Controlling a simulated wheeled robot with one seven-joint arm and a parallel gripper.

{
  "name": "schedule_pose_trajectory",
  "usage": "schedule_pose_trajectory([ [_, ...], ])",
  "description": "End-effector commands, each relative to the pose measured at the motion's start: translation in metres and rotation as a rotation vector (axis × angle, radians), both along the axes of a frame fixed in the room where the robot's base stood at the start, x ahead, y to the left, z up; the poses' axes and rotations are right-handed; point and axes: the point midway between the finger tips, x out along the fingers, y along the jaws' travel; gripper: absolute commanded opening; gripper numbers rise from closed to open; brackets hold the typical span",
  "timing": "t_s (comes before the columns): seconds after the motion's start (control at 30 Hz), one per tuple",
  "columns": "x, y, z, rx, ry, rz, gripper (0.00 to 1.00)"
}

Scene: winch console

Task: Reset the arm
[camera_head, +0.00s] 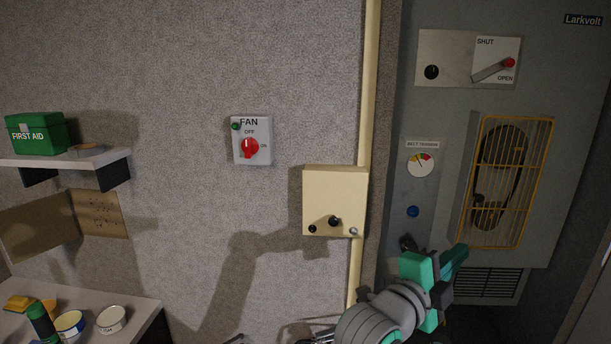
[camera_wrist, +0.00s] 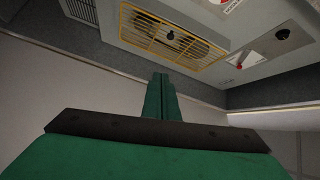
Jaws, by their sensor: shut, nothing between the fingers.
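My gripper (camera_head: 458,252) is at the lower right of the head view, in front of the grey machine cabinet (camera_head: 560,130), near the lower edge of its yellow guard. Its teal fingers point up and to the right. In the wrist view the fingers (camera_wrist: 160,90) are together, with nothing between them. They appear apart from the cabinet, though the exact gap is hard to judge. My grey and teal arm comes up from the bottom edge.
A cream box (camera_head: 335,190) and fan switch (camera_head: 252,141) are on the wall. A shelf (camera_head: 60,160) juts out left.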

Motion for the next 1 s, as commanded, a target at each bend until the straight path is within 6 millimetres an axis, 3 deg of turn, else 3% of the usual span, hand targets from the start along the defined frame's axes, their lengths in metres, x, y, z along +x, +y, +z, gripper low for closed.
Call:
schedule_pose_trajectory([
  [0.3, 0.011, 0.038, -0.088, -0.249, 0.226, 0.122, 0.00],
  [0.53, 0.002, 0.075, -0.161, -0.440, 0.384, 0.239, 0.00],
  [0.77, -0.023, 0.113, -0.233, -0.608, 0.513, 0.362, 0.00],
  [1.0, -0.067, 0.153, -0.301, -0.758, 0.617, 0.493, 0.00],
])
